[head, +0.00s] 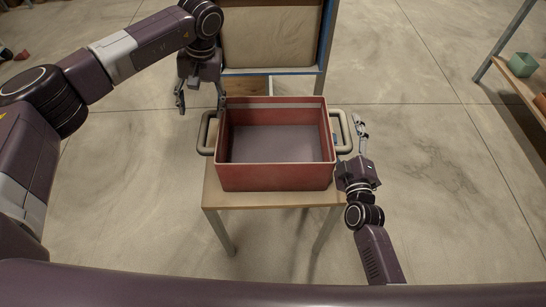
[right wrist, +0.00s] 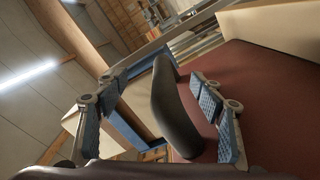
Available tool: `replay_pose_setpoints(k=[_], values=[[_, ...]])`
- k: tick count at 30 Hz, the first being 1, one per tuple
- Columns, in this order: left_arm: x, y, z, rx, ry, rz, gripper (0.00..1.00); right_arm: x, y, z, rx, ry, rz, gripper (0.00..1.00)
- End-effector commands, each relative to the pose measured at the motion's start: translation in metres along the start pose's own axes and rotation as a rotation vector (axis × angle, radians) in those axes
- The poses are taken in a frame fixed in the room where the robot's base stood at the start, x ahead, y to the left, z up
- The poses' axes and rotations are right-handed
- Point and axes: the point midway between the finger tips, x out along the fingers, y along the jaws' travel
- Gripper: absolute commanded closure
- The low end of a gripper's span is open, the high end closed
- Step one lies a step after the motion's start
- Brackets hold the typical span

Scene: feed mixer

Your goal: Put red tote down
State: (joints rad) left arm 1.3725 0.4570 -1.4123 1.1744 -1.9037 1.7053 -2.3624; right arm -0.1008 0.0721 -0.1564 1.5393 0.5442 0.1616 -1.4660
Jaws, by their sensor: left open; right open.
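The red tote (head: 275,178) is an open, empty box resting upright on a small wooden table (head: 270,198). It has a beige loop handle on its left side (head: 207,132) and another on its right side (head: 343,130). My left gripper (head: 200,109) is open above and behind the left handle, apart from it. My right gripper (head: 362,128) is open beside the right handle. In the right wrist view, the dark-looking handle (right wrist: 172,105) stands between the spread fingers, with the red tote wall (right wrist: 265,100) behind one finger. I cannot tell whether a finger touches it.
A blue-framed stand with a beige panel (head: 271,38) is right behind the table. A shelf at the right edge holds a green bin (head: 522,64). The concrete floor is clear on both sides of the table.

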Motion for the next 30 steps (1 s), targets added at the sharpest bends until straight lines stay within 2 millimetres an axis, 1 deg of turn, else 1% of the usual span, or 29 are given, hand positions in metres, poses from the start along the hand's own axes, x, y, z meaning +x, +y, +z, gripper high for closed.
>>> replay_pose_setpoints(k=[1,4,7,15,18,21,25,30], values=[[0.000,0.000,0.000,0.000,0.000,0.000,0.39,-0.001,-0.003,-0.001,0.002,0.001,-0.006,0.35],[0.000,0.000,0.000,0.000,0.000,0.000,0.39,-0.006,-0.004,-0.001,0.002,0.001,-0.007,0.35],[0.000,0.000,0.000,0.000,0.000,0.000,0.39,-0.019,-0.004,-0.001,0.003,0.000,-0.007,0.35],[0.000,0.000,0.000,0.000,0.000,0.000,0.39,-0.075,-0.002,0.000,0.001,-0.001,-0.006,0.35],[0.000,0.000,0.000,0.000,0.000,0.000,0.39,-0.093,-0.002,0.001,0.001,-0.001,-0.004,0.35],[0.000,0.000,0.000,0.000,0.000,0.000,0.39,-0.107,-0.001,0.001,0.000,-0.001,-0.002,0.35],[0.000,0.000,0.000,0.000,0.000,0.000,0.39,-0.117,0.000,0.001,0.001,-0.001,-0.001,0.35],[0.000,0.000,0.000,0.000,0.000,0.000,0.39,-0.121,0.000,0.001,0.001,0.000,0.000,0.35]])
